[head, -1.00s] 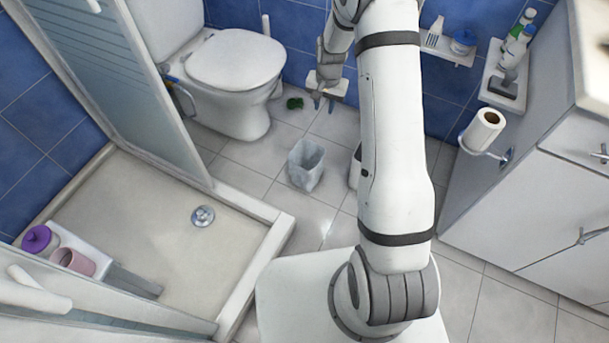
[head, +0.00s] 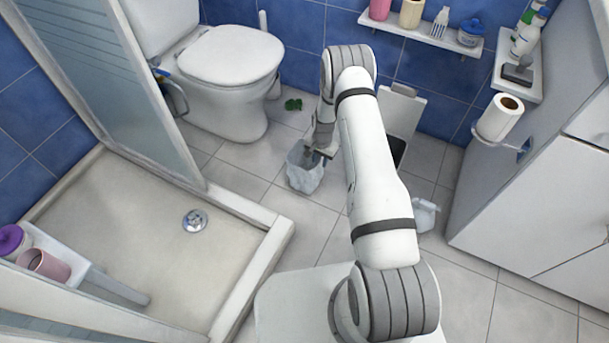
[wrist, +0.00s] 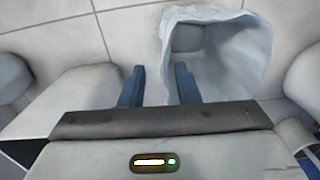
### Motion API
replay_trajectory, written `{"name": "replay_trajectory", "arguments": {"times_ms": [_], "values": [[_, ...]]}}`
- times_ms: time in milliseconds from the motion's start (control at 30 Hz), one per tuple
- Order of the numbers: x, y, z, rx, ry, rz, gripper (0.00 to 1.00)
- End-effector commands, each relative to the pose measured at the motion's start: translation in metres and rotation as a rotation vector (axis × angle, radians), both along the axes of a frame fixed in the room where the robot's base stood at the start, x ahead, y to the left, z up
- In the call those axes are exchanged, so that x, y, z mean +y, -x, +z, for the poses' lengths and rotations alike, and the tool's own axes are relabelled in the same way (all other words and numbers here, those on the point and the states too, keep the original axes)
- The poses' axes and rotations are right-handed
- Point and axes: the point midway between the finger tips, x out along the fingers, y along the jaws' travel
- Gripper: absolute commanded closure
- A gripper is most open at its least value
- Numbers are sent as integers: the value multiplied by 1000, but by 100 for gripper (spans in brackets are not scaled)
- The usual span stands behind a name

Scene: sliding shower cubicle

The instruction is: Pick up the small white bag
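The small white bag (head: 304,176) stands upright and open-topped on the tiled floor in front of the toilet. My gripper (head: 318,150) is at its upper rim in the head view, hiding part of it. In the wrist view the bag (wrist: 245,60) is at upper right, its mouth facing the camera. My gripper (wrist: 158,88) is open there, its two blue fingers apart. The right finger overlaps the bag's mouth and the left finger is outside it, with the bag's left edge between them. Contact cannot be told.
A bin with a raised white lid (head: 402,112) stands right of the bag, partly behind my arm. Another white object (head: 426,215) is on the floor at right. The toilet (head: 225,85), a green item (head: 293,104) and the shower tray edge (head: 245,208) are nearby.

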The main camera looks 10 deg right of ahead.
Motion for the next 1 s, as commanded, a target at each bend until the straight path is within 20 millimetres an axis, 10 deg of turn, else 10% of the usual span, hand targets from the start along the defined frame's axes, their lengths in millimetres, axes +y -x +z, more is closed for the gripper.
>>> {"name": "replay_trajectory", "arguments": {"times_ms": [233, 1000], "values": [[4, 0, -37, -1, -1, 1, 71], [4, 0, -37, 0, -1, 2, 100]]}}
